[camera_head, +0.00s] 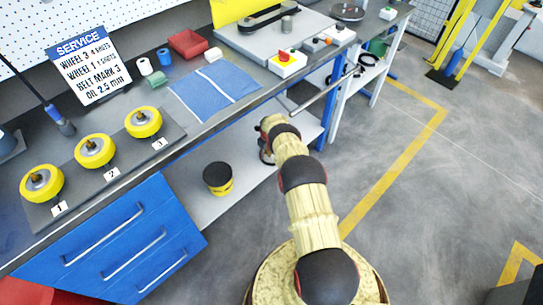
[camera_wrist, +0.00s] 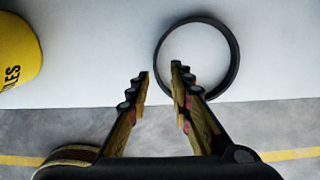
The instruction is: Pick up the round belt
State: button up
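The round belt (camera_wrist: 233,55) is a thin black ring lying on the pale lower shelf in the wrist view. My gripper (camera_wrist: 161,70) is open, its two fingers apart with a narrow gap. The right fingertip overlaps the inside of the ring and the left fingertip is just outside it, so the ring's left side shows between them. I cannot tell whether the fingers touch the belt or are still above it. In the head view my gripper (camera_head: 267,142) reaches over the shelf under the bench, and the belt is mostly hidden by it.
A yellow bucket with a black top (camera_head: 218,178) stands on the lower shelf (camera_head: 190,203), left of my gripper. The workbench (camera_head: 215,125) overhangs the shelf, with blue drawers (camera_head: 115,250) at its left. Yellow wheels (camera_head: 94,151) sit on top. Open floor (camera_head: 440,190) lies to the right.

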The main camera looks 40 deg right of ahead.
aim_at(263, 162)
jog(key=f+b, duration=0.2)
jog(key=f, duration=0.3)
jog(key=shift+w+a+f+b, duration=0.25)
jog(key=shift+w+a+b, duration=0.05)
jog(key=shift+w+b, duration=0.1)
jog(key=c, duration=0.3)
grip_shut()
